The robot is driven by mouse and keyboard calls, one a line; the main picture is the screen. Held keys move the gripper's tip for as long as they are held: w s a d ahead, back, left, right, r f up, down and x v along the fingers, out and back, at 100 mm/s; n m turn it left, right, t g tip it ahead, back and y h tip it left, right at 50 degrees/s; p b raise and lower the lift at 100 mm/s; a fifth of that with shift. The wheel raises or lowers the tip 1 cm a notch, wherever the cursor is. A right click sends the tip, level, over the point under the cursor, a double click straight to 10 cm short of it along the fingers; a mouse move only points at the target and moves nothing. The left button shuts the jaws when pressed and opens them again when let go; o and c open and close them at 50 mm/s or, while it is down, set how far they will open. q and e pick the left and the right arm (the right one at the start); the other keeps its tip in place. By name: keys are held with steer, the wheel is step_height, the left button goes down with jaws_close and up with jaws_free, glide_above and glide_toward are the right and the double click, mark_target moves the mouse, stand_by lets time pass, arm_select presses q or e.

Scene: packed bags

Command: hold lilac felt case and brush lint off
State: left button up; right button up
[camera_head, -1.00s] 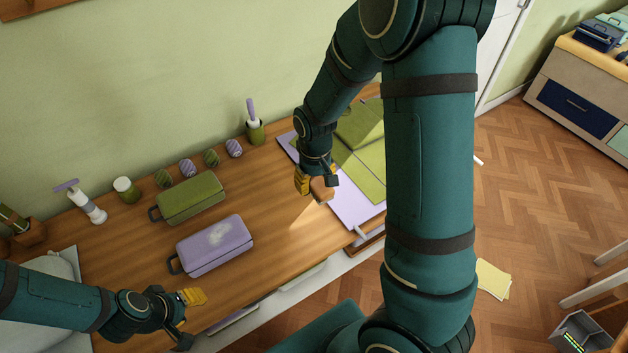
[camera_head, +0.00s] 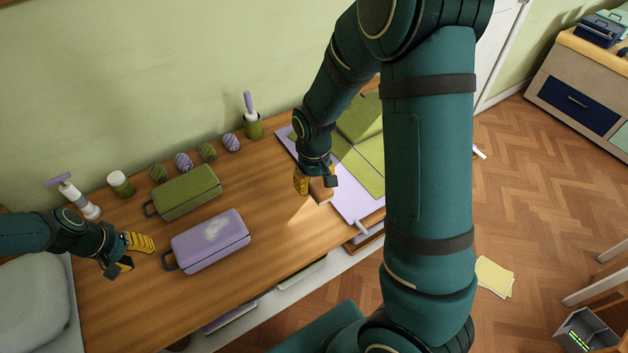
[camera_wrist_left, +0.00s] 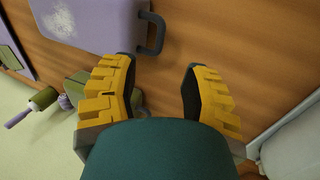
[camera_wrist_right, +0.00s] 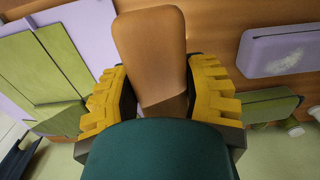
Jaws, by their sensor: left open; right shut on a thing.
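The lilac felt case (camera_head: 200,252) lies on the wooden table with a pale lint patch (camera_head: 212,229) on its top. Its dark handle (camera_head: 169,262) points left. My left gripper (camera_head: 133,256) is open and empty, just left of the handle and apart from it. In the left wrist view the handle (camera_wrist_left: 157,35) lies beyond the open fingers (camera_wrist_left: 160,72). My right gripper (camera_head: 317,186) is shut on a brown brush (camera_head: 320,192), right of the case, over the table. The right wrist view shows the brush's plain brown body (camera_wrist_right: 150,45); its working face is hidden.
A green case (camera_head: 187,193) lies close behind the lilac one. A lilac mat (camera_head: 352,207) with green panels lies right. Bare wood separates brush and case.

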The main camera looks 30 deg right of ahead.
arm_select(q)
steer(key=b+x, duration=0.5)
steer(key=x, duration=0.3)
steer(key=shift+s+f, duration=0.1)
